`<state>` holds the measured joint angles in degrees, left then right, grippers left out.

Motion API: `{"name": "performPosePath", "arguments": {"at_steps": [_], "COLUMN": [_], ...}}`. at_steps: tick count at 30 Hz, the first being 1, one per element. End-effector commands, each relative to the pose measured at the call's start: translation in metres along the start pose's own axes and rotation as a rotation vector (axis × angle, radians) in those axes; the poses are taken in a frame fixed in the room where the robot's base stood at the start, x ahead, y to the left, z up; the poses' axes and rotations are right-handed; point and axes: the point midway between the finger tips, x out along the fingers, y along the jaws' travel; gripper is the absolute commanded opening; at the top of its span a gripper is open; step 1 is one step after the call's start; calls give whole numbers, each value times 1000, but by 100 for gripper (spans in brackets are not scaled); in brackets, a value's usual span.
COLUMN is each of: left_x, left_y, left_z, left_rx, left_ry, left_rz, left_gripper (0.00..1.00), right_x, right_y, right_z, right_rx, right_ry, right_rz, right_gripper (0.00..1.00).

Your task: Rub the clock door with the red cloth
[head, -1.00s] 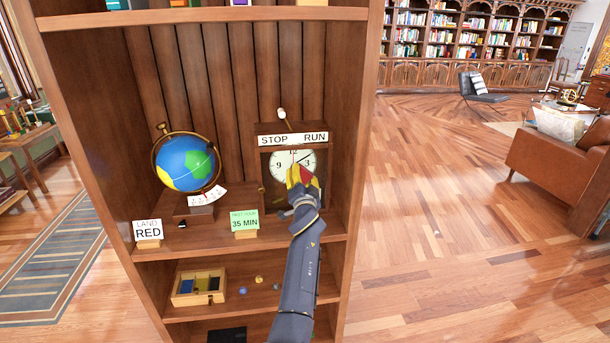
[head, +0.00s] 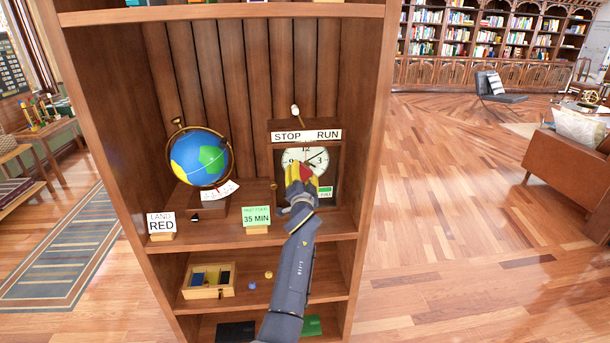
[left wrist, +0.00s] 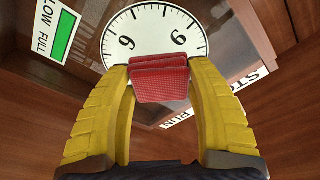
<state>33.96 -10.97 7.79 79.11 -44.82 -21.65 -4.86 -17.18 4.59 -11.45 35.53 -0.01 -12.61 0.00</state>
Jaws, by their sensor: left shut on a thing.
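The clock (head: 325,160) stands on the bookcase shelf, a dark wood case with a white dial and a STOP / RUN label (head: 306,135) on top. My left gripper (head: 303,175) is in front of the lower part of the dial. Its yellow fingers are shut on the folded red cloth (left wrist: 160,78), which shows between the fingertips in the left wrist view. The dial (left wrist: 155,35) is just beyond the cloth there; I cannot tell whether the cloth touches the door. The gripper hides part of the clock's front. My right gripper is not in view.
A globe (head: 200,157) stands left of the clock, with a LAND RED card (head: 161,224) and a green 35 MIN card (head: 256,217) near the shelf's front. A wooden box (head: 208,281) sits on the shelf below. The bookcase's side walls and upper shelf bound the space.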

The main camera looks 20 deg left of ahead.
Motion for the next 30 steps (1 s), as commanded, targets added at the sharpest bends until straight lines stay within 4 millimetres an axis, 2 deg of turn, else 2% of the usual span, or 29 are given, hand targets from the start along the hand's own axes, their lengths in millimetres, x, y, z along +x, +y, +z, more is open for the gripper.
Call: {"name": "performPosePath", "arguments": {"at_steps": [10,30], "left_x": [-4,-55], "left_y": [0,0], "left_z": [-1,-9], "left_rx": [-1,0], "left_ry": [0,1], "left_rz": [0,-1], "left_gripper": [11,11], "right_x": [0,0], "right_y": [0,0], "right_z": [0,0], "right_rx": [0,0], "right_ry": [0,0], "right_rz": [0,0], "right_gripper": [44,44]}}
